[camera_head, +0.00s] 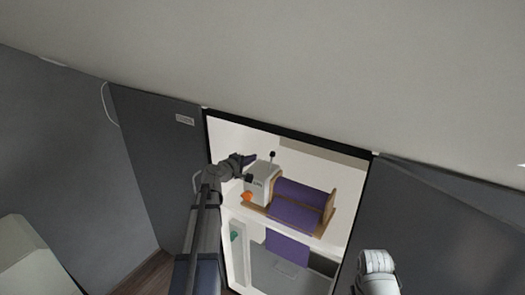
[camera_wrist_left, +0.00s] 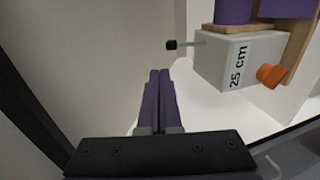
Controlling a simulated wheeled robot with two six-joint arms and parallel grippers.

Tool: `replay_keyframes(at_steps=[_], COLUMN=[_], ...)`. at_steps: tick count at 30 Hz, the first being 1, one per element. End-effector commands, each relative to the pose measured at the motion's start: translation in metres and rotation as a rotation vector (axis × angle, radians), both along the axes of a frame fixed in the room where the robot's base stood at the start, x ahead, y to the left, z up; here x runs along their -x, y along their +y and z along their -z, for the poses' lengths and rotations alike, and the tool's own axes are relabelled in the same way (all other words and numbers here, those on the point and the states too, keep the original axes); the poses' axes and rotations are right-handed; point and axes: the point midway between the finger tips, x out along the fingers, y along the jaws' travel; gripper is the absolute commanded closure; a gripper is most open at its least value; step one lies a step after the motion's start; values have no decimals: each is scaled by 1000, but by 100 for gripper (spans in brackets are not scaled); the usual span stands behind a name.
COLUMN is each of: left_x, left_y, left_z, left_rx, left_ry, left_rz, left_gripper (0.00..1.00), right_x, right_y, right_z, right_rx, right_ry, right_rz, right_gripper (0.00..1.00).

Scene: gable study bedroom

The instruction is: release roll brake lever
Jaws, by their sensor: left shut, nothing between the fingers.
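The roll brake lever (camera_head: 272,155) is a thin rod with a black knob, standing up from a white box (camera_head: 261,180) in the lit recess. In the left wrist view the lever (camera_wrist_left: 185,44) sticks out from the box (camera_wrist_left: 230,62), which is marked "25 cm". A purple roll (camera_head: 303,194) lies on a wooden holder beside the box. My left gripper (camera_head: 252,158) is shut and empty, its purple fingers just left of the lever. In the wrist view the fingers (camera_wrist_left: 160,73) are apart from the knob.
Dark panels (camera_head: 155,170) flank the recess; a sloped ceiling (camera_head: 300,70) hangs above.

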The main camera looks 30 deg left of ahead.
Motion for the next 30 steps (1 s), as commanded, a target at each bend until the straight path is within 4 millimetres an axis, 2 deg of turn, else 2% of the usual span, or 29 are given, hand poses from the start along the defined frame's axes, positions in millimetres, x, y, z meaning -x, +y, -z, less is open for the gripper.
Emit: replay_keyframes(at_steps=[5,8,11,14,18,20,24,26,30], left_x=[0,0,3,11,35,50,94,118,184], left_y=[-1,-16,-54,-109,-187,-218,-284,-309,-354], left_z=[1,4,14,31,59,71,101,114,142], left_rx=[-2,-21,-73,-160,-299,-363,-526,-603,-804], left_ry=[1,16,56,119,218,262,371,422,554], left_rz=[2,33,115,243,443,531,745,841,1072], left_gripper=[100,100,100,100,100,100,100,100,100], right_x=[0,0,0,0,0,0,0,0,0], right_y=[0,0,0,0,0,0,0,0,0], right_z=[0,0,0,0,0,0,0,0,0], right_rx=[0,0,0,0,0,0,0,0,0], right_ry=[0,0,0,0,0,0,0,0,0], right_rz=[0,0,0,0,0,0,0,0,0], right_gripper=[50,50,50,50,50,50,50,50,50])
